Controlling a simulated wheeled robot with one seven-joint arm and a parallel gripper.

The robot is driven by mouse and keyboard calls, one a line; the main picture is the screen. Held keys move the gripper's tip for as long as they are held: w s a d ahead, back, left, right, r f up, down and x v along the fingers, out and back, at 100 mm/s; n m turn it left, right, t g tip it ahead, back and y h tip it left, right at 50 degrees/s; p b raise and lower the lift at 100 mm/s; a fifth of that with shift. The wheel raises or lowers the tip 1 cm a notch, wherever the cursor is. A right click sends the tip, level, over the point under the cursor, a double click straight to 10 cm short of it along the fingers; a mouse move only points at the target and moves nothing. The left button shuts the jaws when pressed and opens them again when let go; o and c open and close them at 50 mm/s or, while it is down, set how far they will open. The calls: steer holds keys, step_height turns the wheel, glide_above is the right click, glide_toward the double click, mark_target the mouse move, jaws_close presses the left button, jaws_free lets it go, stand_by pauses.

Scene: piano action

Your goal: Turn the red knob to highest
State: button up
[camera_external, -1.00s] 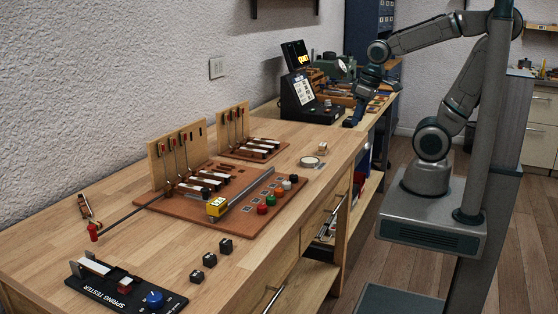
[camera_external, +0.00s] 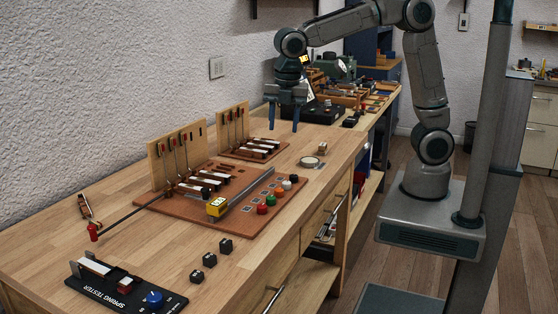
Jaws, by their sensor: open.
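The red knob (camera_external: 270,200) is a small round knob in a row of coloured ones along the right side of the reddish-brown board (camera_external: 180,208). It is too small here to read its setting. My gripper (camera_external: 284,127) is open and empty, its two dark fingers pointing down. It hangs behind the board in this view, well apart from the red knob.
Upright wooden panels with levers stand along the wall side. A spring tester (camera_external: 105,290) with a blue knob and several small black blocks lie nearer. A tape roll (camera_external: 309,162) lies right of the board.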

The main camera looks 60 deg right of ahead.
mark_target(262, 205)
steer(key=a+f+n+g, duration=0.1)
steer(key=a+f+n, duration=0.2)
steer(key=a+n, duration=0.95)
steer(key=f+m, duration=0.1)
steer(key=f, duration=0.3)
steer(key=a+f+m, duration=0.1)
steer(key=f, duration=0.4)
steer(key=a+f+m, duration=0.1)
steer(key=f, duration=0.3)
steer(key=shift+s+f, duration=0.3)
steer(key=shift+s, duration=0.1)
jaws_close()
